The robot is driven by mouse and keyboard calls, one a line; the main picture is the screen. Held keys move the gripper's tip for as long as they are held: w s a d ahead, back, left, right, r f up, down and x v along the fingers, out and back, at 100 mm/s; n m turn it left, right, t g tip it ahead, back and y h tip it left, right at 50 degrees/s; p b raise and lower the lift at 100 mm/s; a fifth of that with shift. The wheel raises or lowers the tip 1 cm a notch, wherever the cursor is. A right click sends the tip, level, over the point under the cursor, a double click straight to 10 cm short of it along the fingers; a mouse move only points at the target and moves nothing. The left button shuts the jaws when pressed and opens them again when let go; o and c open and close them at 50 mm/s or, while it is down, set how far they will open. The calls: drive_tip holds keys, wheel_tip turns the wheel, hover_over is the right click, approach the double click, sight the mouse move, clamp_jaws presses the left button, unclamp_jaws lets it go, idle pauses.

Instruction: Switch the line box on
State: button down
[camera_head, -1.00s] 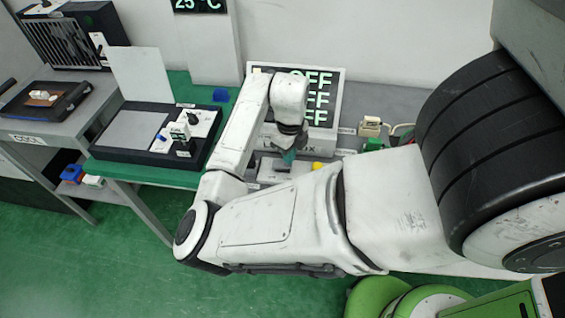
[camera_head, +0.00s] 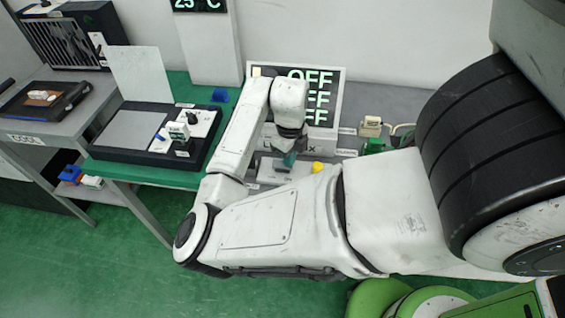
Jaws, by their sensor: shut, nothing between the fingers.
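The line box (camera_head: 335,92) is a white-framed upright panel at the back of the bench. Its dark face shows several green OFF readings, partly hidden by my arm. A low grey box (camera_head: 270,172) with a yellow knob (camera_head: 318,167) sits in front of it; my arm hides part of it. My gripper (camera_head: 289,158), with teal fingertips, is shut and empty. It points down over the grey box, left of the yellow knob. I cannot tell whether the fingertips touch the box.
A black fixture (camera_head: 150,158) with a white plate and small levers stands on the green bench to the left. A beige block (camera_head: 370,126) and a green block (camera_head: 374,146) stand right of the panel. A display reading 25 C (camera_head: 199,5) is behind.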

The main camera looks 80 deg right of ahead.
drive_tip(key=shift+r+p, duration=2.7)
drive_tip(key=shift+r, duration=0.75)
